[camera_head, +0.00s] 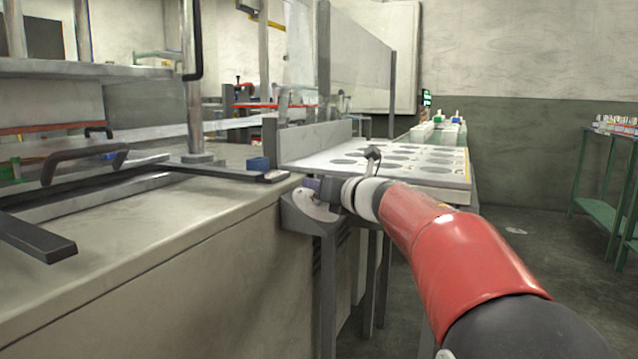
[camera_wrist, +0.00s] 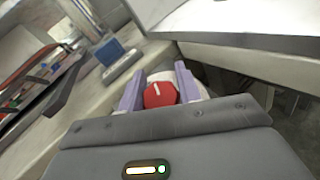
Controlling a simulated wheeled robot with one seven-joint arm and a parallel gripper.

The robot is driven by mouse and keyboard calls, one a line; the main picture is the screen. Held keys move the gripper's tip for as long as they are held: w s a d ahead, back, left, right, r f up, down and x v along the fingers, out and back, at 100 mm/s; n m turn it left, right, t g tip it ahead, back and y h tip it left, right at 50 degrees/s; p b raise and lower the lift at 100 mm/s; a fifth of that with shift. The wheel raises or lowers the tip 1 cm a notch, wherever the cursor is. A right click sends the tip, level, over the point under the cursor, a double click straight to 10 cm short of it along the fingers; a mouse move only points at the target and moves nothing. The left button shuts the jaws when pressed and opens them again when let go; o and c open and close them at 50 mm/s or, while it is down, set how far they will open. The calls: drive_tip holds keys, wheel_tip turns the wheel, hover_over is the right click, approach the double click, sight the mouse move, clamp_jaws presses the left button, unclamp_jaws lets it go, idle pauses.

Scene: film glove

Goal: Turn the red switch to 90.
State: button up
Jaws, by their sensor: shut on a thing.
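The red switch (camera_wrist: 160,95) is a red knob with a white pointer line, mounted on a pale round base. It shows in the wrist view between the two purple fingers of my gripper (camera_wrist: 158,88). The fingers are shut on the knob from both sides. The white line points up and slightly left in the wrist view. In the head view, my gripper (camera_head: 312,188) is at the grey panel (camera_head: 312,214) on the machine's corner, and the knob is hidden there. No scale marks can be read.
A blue block (camera_head: 259,164) sits on the machine top, left of my gripper. A white table with grey round recesses (camera_head: 438,170) lies just behind my wrist. Black handles (camera_head: 85,160) stand on the left. A green rack (camera_head: 592,200) is at the far right, with open floor before it.

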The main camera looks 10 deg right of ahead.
drive_tip(key=m+h+p, duration=0.2)
drive_tip(key=m+h, duration=0.1)
drive_tip(key=m+h+p, duration=0.1)
drive_tip(key=p, duration=0.1)
drive_tip(key=shift+d+r+m, duration=0.2)
drive_tip(key=shift+r+m, duration=0.05)
drive_tip(key=shift+m, duration=0.05)
drive_tip(key=m+h+p, duration=0.2)
drive_tip(key=p, duration=0.1)
drive_tip(key=m+g+h+p, duration=0.1)
drive_tip(key=m+h+p, duration=0.1)
drive_tip(key=shift+d+f, duration=0.1)
drive_tip(key=shift+d, duration=0.15)
drive_tip(key=m+g+h+p, duration=0.1)
drive_tip(key=m+h+p, duration=0.1)
drive_tip(key=m+g+h, duration=0.1)
drive_tip(key=shift+d+f+g+p, duration=0.25)
drive_tip(key=shift+f+g+p, duration=0.05)
drive_tip(key=shift+f+p, duration=0.1)
drive_tip(key=shift+s+d+f+m+g+h+p, duration=0.15)
drive_tip(key=shift+m+g+h, duration=0.35)
drive_tip(key=shift+m, duration=0.25)
drive_tip(key=shift+s+d+f+m+g+h+p, duration=0.15)
drive_tip(key=shift+m+g+h, duration=0.3)
drive_tip(key=shift+m, duration=0.3)
drive_tip(key=shift+w+g, duration=0.1)
drive_tip(key=shift+g, duration=0.15)
drive_tip(key=o, duration=1)
drive_tip(key=shift+c, duration=0.2)
drive_tip(key=shift+a+r, duration=0.1)
